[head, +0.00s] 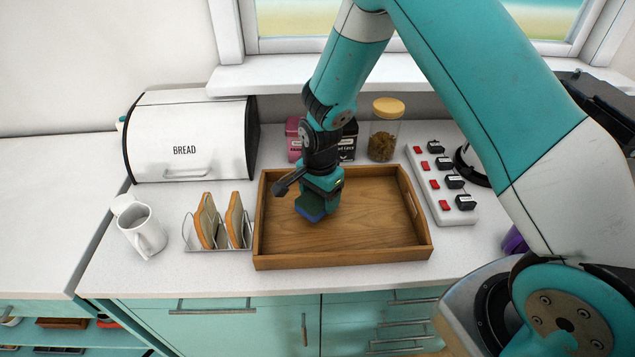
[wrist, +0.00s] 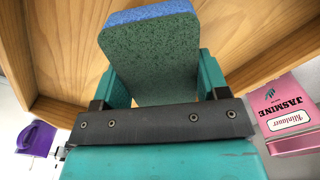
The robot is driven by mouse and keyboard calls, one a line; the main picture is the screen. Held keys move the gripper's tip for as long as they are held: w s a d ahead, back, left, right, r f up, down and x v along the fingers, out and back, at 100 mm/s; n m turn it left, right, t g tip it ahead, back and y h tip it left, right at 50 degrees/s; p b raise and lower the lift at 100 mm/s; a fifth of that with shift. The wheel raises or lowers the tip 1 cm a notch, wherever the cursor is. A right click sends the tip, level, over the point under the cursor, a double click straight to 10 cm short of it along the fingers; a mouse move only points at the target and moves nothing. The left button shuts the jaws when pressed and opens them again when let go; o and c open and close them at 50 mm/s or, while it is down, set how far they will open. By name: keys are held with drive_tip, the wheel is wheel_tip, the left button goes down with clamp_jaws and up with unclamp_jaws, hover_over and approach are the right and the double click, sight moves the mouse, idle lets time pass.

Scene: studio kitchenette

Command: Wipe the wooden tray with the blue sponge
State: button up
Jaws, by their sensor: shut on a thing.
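The wooden tray (head: 372,222) lies on the white counter, with raised sides and a cut-out handle at its right end. The blue sponge (head: 309,208) is over the left part of the tray floor, under my gripper (head: 319,193). In the wrist view the sponge (wrist: 150,50) shows a dark green scouring face and a blue side, held between the two teal fingers of my gripper (wrist: 155,85). The tray (wrist: 250,30) fills the background there. I cannot tell whether the sponge touches the tray floor.
A pink tea box (head: 294,140), a glass jar (head: 384,132) and a power strip (head: 440,185) stand behind and right.

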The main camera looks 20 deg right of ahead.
drive_tip(key=shift+w+r, duration=0.15)
drive_tip(key=shift+r, duration=0.4)
drive_tip(key=shift+r+p, duration=1.75)
drive_tip(key=shift+r, duration=0.45)
